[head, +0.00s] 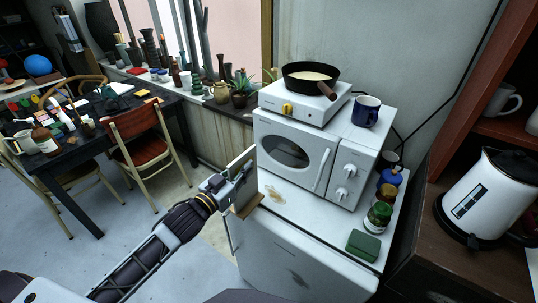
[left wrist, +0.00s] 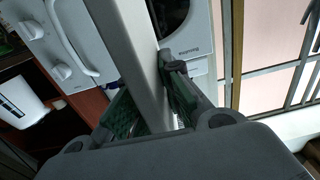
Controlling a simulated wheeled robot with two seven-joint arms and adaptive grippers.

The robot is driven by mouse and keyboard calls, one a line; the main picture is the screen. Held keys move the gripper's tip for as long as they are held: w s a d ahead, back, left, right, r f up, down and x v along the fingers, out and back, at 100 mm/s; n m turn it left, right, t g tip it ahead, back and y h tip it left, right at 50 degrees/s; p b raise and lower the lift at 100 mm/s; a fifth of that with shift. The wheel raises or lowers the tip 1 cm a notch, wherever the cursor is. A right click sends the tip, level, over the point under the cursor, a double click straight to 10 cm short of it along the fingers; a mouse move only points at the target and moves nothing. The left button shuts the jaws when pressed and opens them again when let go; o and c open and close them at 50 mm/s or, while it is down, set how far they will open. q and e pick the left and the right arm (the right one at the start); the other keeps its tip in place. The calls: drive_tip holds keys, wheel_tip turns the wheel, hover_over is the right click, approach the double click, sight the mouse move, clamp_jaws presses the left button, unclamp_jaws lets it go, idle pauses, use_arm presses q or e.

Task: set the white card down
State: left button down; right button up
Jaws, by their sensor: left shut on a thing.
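The white card (head: 241,160) is a thin pale panel standing on edge at the front left of the white cabinet top (head: 300,210), left of the microwave. My left gripper (head: 236,188) is shut on it, partly covering it. In the left wrist view the card (left wrist: 128,50) is a long pale slab running up between the two green-padded fingers (left wrist: 152,105). Whether its lower edge touches the cabinet top cannot be told. My right gripper is not in view.
The white microwave (head: 310,150) stands behind, with a hot plate and pan (head: 311,75) on top. A green box (head: 363,245) and jars (head: 378,215) line the cabinet's right side. A tan flat piece (head: 247,207) lies at its left edge. The front middle is mostly clear.

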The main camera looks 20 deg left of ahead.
sight(256, 157)
use_arm(q)
drive_tip(key=shift+x, duration=2)
drive_tip(key=p+x, duration=0.1)
drive_tip(key=x, duration=0.8)
drive_tip(key=shift+w, duration=0.2)
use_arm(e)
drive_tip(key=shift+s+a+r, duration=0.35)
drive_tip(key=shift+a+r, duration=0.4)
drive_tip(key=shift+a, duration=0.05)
use_arm(q)
drive_tip(key=shift+d+f, duration=0.1)
drive_tip(key=shift+f+p, duration=0.3)
drive_tip(key=shift+f, duration=1.35)
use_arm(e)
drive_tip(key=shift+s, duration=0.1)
use_arm(q)
drive_tip(key=shift+f, duration=0.1)
drive_tip(key=c, duration=1.6)
unclamp_jaws()
drive_tip(key=shift+o, duration=0.2)
